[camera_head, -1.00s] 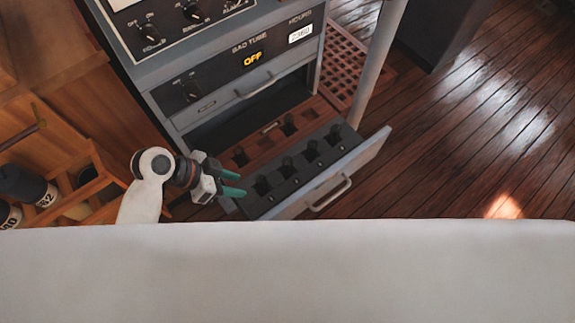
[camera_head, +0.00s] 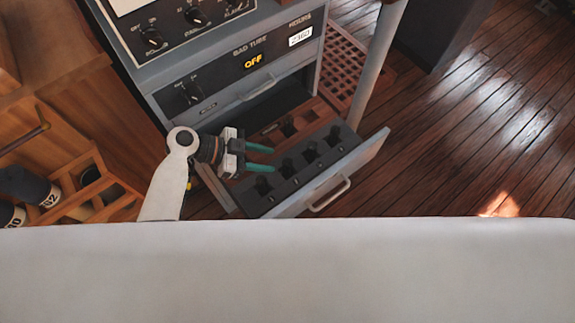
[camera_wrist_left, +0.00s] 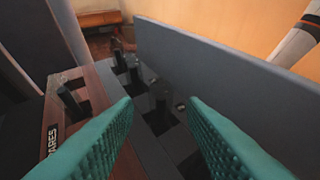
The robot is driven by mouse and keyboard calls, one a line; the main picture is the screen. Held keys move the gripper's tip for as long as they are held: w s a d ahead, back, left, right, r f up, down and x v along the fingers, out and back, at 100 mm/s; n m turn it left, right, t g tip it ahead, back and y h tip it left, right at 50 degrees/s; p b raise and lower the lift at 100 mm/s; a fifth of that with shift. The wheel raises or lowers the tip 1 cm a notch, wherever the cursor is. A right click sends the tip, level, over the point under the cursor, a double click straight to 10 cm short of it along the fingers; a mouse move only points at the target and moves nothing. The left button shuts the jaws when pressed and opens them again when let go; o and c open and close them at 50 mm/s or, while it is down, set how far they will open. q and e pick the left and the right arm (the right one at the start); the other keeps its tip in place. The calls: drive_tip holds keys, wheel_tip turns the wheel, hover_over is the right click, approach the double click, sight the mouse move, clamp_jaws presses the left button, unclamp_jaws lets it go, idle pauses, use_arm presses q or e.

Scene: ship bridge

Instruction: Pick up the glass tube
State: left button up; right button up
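Several dark, upright glass tubes stand in the slots of an open drawer (camera_head: 355,168). One tube (camera_head: 262,186) is in the nearest slot of the grey row, and others run back to the right. My left gripper (camera_head: 271,158) is open, its teal fingers over the drawer and pointing right. In the left wrist view, a dark tube (camera_wrist_left: 160,97) stands beyond and between the two open fingertips, apart from both. More tubes stand behind it, and another tube (camera_wrist_left: 70,100) stands in the wooden strip at left. Nothing is held. My right gripper is not in view.
The drawer's tall front panel (camera_wrist_left: 225,85) rises close on the right in the left wrist view. The grey cabinet (camera_head: 240,75) with knobs and an OFF display stands above the drawer. A wooden rack (camera_head: 95,190) with dark canisters is at left. A pole (camera_head: 375,65) stands behind.

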sight(288, 168)
use_arm(q)
drive_tip(key=x, duration=0.5)
drive_tip(key=shift+a+f+p, duration=0.15)
drive_tip(key=shift+p, duration=0.25)
drive_tip(key=c, duration=0.8)
drive_tip(key=shift+o, duration=0.2)
